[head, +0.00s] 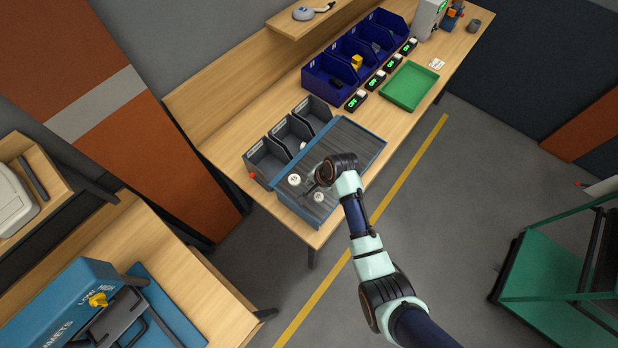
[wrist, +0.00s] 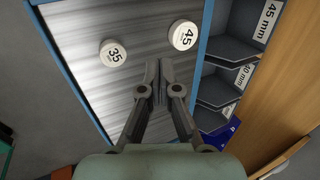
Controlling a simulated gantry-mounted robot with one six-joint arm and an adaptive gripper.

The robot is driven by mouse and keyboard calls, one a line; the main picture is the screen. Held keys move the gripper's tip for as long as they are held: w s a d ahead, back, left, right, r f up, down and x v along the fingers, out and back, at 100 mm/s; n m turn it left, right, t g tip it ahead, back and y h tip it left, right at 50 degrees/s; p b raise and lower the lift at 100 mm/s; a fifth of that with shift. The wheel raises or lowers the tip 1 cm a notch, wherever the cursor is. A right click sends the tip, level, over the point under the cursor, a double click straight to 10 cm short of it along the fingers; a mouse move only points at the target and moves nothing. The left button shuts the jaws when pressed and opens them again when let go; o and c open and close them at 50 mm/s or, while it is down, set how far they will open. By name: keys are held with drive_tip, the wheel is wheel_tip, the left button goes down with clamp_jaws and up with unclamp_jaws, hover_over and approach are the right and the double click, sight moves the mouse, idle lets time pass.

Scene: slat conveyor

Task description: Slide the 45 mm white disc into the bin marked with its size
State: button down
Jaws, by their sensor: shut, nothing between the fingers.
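The white 45 disc (head: 294,179) lies flat on the grey slatted conveyor (head: 347,143), near its left end and bin side; its printed 45 shows in the wrist view (wrist: 183,35). A second white disc marked 35 (head: 319,197) lies nearer the outer edge; it also shows in the wrist view (wrist: 113,53). My gripper (wrist: 158,68) is shut and empty over the slats, its tips apart from both discs and short of the 45 disc. The bin labelled 45 mm (wrist: 238,28) opens beside the conveyor; it is the leftmost grey bin (head: 265,163) in the head view.
Two more grey bins (head: 290,133) follow along the conveyor; the adjacent one carries a partly readable label (wrist: 228,82). A blue rim (wrist: 66,58) edges the conveyor. Blue bins (head: 329,77) and a green tray (head: 409,86) stand farther along the bench.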

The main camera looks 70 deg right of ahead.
sight(285, 174)
drive_tip(key=b+x, duration=0.7)
drive_tip(key=b, duration=0.1)
drive_tip(key=shift+r, duration=0.1)
drive_tip(key=shift+w, duration=0.15)
drive_tip(key=shift+w+d+b, duration=0.45)
drive_tip(key=shift+w+b, duration=0.3)
drive_tip(key=shift+w, duration=0.5)
drive_tip(key=shift+w+d+b, duration=0.45)
drive_tip(key=shift+w+b, duration=0.35)
drive_tip(key=shift+w, duration=0.45)
drive_tip(key=shift+w+d+b, duration=0.5)
drive_tip(key=shift+w+b, duration=0.25)
drive_tip(key=shift+w, duration=0.5)
drive_tip(key=shift+r, duration=0.1)
drive_tip(key=p+v, duration=0.3)
drive_tip(key=p, duration=0.1)
drive_tip(key=s+p+v, duration=0.1)
drive_tip(key=p+v, duration=0.2)
drive_tip(key=p, duration=0.2)
drive_tip(key=shift+a, duration=0.2)
drive_tip(key=shift+s, duration=0.2)
drive_tip(key=shift+a+f, duration=0.1)
drive_tip(key=shift+f, duration=0.25)
